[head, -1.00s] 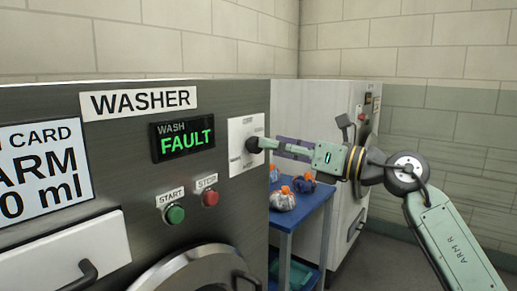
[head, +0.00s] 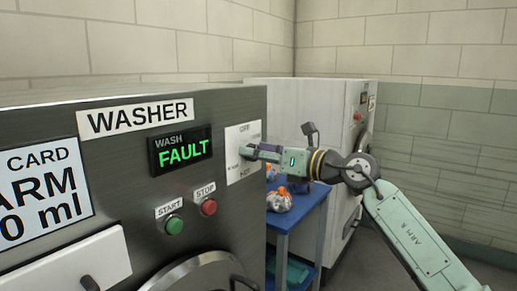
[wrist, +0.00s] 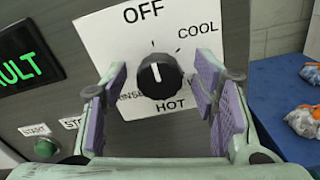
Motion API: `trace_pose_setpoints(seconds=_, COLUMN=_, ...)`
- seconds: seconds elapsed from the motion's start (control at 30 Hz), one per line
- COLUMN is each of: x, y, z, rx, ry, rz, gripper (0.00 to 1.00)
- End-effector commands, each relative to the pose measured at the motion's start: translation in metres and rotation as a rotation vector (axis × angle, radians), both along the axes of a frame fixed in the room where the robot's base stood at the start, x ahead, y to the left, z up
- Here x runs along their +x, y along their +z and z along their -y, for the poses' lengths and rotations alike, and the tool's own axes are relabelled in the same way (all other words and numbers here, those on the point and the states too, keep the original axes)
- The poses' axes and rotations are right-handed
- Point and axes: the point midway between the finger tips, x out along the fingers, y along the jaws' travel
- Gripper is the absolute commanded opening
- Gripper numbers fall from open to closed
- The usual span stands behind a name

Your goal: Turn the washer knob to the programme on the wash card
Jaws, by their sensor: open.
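The black washer knob (wrist: 160,76) sits on a white dial plate (wrist: 128,42). Its white mark points up, roughly at OFF. COOL, HOT and a partly covered RINSE label also show; the right finger covers part of the plate. My gripper (wrist: 162,72) is open, with one purple-padded finger on each side of the knob and gaps between pads and knob. In the head view my gripper (head: 247,152) is at the plate and hides most of the knob. The wash card (head: 45,185) is cut off at left; "ARM" and "0 ml" are readable.
The washer display (head: 180,150) reads WASH FAULT. A green START button (head: 174,224) and red STOP button (head: 208,207) sit below it. A blue table (head: 305,218) with bagged items (head: 278,200) stands right of the washer, before another machine (head: 335,120).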

Motion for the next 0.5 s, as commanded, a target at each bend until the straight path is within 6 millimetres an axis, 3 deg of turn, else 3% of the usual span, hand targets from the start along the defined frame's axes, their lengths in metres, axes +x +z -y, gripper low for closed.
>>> trace_pose_setpoints(seconds=0.27, x=0.0006, y=-0.0002, z=-0.0008, rx=0.000, ry=0.000, rz=0.000, gripper=0.53)
trace_pose_setpoints(seconds=0.5, x=0.0005, y=0.0000, z=-0.0006, rx=0.001, ry=0.000, rz=0.001, gripper=0.37)
